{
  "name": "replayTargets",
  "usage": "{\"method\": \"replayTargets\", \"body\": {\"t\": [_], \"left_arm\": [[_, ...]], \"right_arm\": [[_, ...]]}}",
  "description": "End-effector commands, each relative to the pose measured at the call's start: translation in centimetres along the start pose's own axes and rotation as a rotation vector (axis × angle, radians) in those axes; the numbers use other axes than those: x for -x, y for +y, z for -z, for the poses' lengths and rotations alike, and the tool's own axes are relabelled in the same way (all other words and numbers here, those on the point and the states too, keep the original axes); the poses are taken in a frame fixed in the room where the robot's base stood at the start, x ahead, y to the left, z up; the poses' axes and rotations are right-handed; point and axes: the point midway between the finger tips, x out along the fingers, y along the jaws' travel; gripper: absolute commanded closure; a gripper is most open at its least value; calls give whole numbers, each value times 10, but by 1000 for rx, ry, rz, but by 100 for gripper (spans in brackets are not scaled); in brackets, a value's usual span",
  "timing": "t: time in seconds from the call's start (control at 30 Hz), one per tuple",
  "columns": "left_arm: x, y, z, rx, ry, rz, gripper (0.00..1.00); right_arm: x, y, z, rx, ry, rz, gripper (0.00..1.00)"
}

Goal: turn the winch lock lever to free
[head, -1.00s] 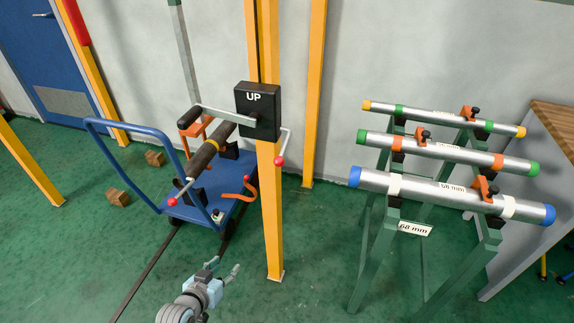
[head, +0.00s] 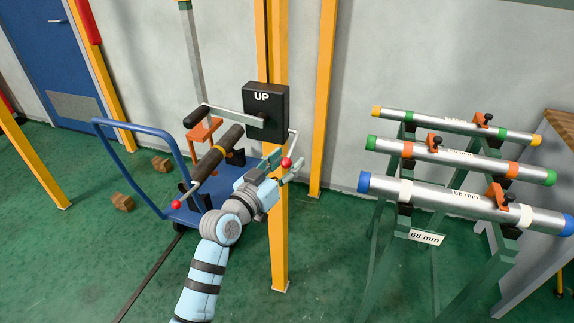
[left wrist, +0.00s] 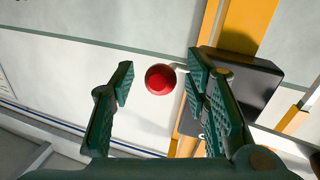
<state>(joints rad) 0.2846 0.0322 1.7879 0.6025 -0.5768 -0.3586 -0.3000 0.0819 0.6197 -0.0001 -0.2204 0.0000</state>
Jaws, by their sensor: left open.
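The black winch box (head: 265,111) marked "UP" is mounted on a yellow post. A thin metal lever comes off its right side and hangs down to a red ball knob (head: 287,162). My left gripper (head: 285,167) is open at the knob, in front of the post. In the left wrist view the red knob (left wrist: 160,79) shows in the gap between the open fingers, nearer the right finger. The lever rod runs off behind the right finger. I cannot tell whether either finger touches the knob. My right gripper is out of view.
A crank with a black handle (head: 197,117) reaches left from the box. A rack of pipes (head: 450,196) stands at the right. Floor is free between post and rack.

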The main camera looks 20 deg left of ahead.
Motion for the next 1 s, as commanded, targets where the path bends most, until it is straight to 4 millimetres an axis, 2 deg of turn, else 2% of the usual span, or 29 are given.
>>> {"method": "replayTargets", "body": {"t": [0.27, 0.37, 0.53, 0.57, 0.83, 1.0], "left_arm": [[-4, 0, 0, 0, 0, 0, 57], [-4, 0, 0, 0, 0, 0, 70], [-4, 0, 0, 1, 0, 0, 98], [-4, 0, 0, 1, 0, 0, 100], [-4, 0, 0, 1, 2, 0, 100], [-4, -1, -6, -4, 23, -4, 100]], "right_arm": [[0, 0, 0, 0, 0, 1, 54], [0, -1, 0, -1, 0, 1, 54], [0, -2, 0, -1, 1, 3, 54], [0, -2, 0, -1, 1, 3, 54], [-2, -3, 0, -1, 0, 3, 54], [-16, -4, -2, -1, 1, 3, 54]]}}
